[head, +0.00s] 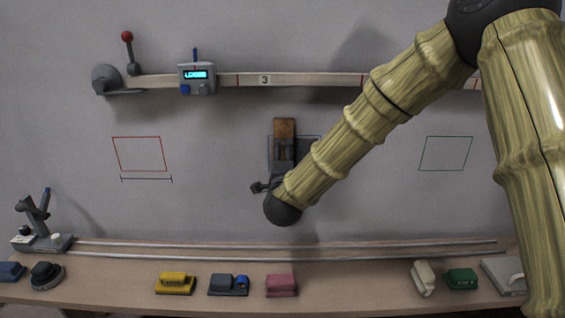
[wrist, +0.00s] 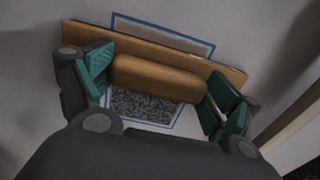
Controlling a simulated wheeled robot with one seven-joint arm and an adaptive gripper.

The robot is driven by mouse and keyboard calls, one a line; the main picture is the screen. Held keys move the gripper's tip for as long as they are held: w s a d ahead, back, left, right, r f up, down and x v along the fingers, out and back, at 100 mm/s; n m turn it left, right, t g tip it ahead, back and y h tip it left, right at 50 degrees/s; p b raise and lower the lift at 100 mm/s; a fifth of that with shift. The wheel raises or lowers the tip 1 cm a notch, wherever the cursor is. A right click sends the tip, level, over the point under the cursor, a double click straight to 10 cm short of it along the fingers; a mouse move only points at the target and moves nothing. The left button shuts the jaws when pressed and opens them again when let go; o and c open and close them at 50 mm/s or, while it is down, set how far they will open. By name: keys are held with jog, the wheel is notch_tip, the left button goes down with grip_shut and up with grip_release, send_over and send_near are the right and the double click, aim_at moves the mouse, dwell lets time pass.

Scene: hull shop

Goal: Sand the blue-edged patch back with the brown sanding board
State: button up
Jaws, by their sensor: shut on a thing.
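The brown sanding board (head: 284,128) is held against or close to the wall, and its long plate and rounded handle show in the wrist view (wrist: 155,78). My gripper (head: 284,150) is shut on the handle, with its green-padded fingers (wrist: 158,85) at both ends. The blue-edged patch (wrist: 145,107) lies behind the board. Its upper part is smooth grey above the plate, and a dark, rough, speckled area with a pale margin shows below. The board hides the patch's middle. In the head view my arm and the gripper hide most of the patch.
Red-outlined (head: 140,154) and green-outlined (head: 446,153) patches are on the wall at either side. Above runs a wooden rail (head: 300,80) with a grey display device (head: 197,76). Below, a bench (head: 120,280) carries two metal rails and several coloured blocks, including a yellow one (head: 175,283).

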aim_at(283, 149)
jog(key=shift+w+r+p, duration=0.1)
jog(key=shift+r+p, duration=1.3)
jog(key=shift+r, duration=1.75)
jog(key=shift+f+b, duration=2.5)
jog(key=shift+f, duration=1)
jog(key=shift+f, duration=0.15)
jog(key=shift+f+b, duration=2.05)
jog(key=shift+f, duration=1)
jog(key=shift+r+p, duration=2.7)
jog(key=shift+r, duration=2.4)
jog(key=shift+r, duration=0.1)
jog(key=shift+r+p, duration=0.85)
jog(key=shift+r, duration=0.65)
jog(key=shift+f+b, duration=2.35)
jog(key=shift+f, duration=1.2)
